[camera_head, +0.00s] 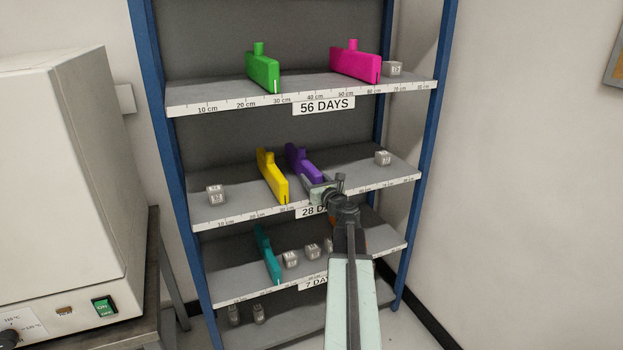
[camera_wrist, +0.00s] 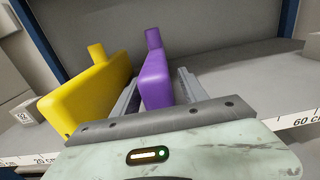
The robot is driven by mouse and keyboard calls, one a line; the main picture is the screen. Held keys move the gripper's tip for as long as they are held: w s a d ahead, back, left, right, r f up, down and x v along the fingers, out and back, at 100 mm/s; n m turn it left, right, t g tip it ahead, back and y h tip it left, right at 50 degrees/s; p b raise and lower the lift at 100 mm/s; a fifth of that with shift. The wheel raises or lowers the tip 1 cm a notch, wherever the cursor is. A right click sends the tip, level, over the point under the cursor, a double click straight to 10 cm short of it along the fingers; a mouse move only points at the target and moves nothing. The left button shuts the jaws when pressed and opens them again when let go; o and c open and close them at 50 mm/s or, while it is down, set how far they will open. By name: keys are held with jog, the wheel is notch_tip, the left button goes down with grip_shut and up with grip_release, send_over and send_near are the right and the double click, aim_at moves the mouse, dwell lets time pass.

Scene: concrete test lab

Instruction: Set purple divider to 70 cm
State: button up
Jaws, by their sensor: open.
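The purple divider (camera_head: 303,164) stands on the middle shelf, just right of the yellow divider (camera_head: 271,176). In the wrist view the purple divider (camera_wrist: 157,82) stands between the two open fingers of my gripper (camera_wrist: 158,92), with a gap visible on its right. I cannot tell whether the left finger touches it. The yellow divider (camera_wrist: 90,88) is left of the left finger. My gripper (camera_head: 316,186) reaches in at the front of the middle shelf, and my arm hides part of its scale. The 60 cm mark (camera_wrist: 306,120) shows at the right in the wrist view.
A grey cube (camera_head: 383,158) sits at the right of the middle shelf, and another cube (camera_head: 215,194) at its left. Shelf between purple divider and right cube looks clear. Green (camera_head: 262,70) and pink (camera_head: 354,64) dividers stand above; a teal divider (camera_head: 267,255) stands below.

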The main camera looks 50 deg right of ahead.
jog(key=shift+w+d, duration=0.1)
jog(key=shift+w, duration=0.2)
jog(key=shift+s, duration=0.1)
grip_shut()
dwell(1.1)
